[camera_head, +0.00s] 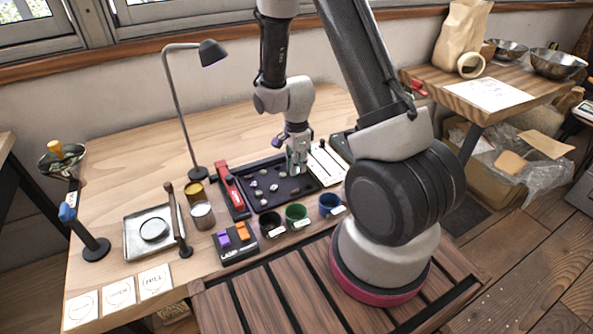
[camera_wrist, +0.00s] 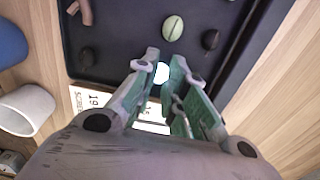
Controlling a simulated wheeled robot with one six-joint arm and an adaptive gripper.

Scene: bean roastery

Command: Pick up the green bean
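A pale green oval bean (camera_wrist: 173,28) with a light stripe lies on the dark tray (camera_wrist: 130,20) in the wrist view, just beyond my fingertips. My gripper (camera_wrist: 163,62) is open, with a gap between its two green-padded fingers. A small white round thing (camera_wrist: 161,73) shows in that gap; I cannot tell what it is. In the head view my gripper (camera_head: 297,168) hangs over the right part of the tray (camera_head: 263,207). It covers part of the tray there, and I cannot pick out the green bean for sure.
A dark bean (camera_wrist: 210,39) lies right of the green one; another dark one (camera_wrist: 86,57) and a brown curved piece (camera_wrist: 82,10) lie left. In the head view, a blue cup (camera_head: 330,205) and green cup (camera_head: 296,215) stand before the tray; a lamp (camera_head: 180,110) stands behind left.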

